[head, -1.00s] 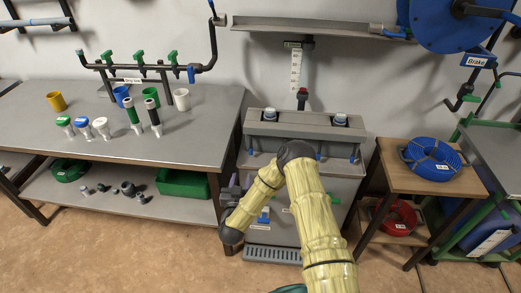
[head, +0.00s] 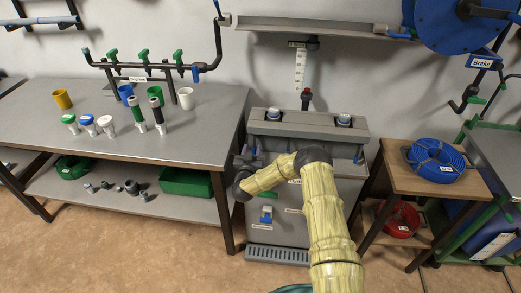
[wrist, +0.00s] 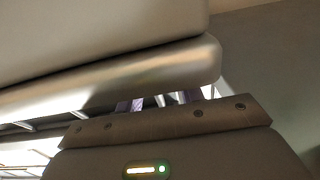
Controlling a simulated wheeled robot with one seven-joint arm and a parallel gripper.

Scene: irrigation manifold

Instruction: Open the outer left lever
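My gripper (head: 250,152) is in front of the grey cabinet, right of the bench edge, below and well apart from the levers. Its fingers are small and partly hidden in the head view. In the wrist view only purple bits show behind grey surfaces, and no lever is visible.
The workbench (head: 205,135) carries cups and several fittings near its middle. The grey cabinet (head: 300,128) stands to its right. A wooden stand with a blue hose coil (head: 437,160) is further right. Bare floor (head: 130,235) lies in front of the bench.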

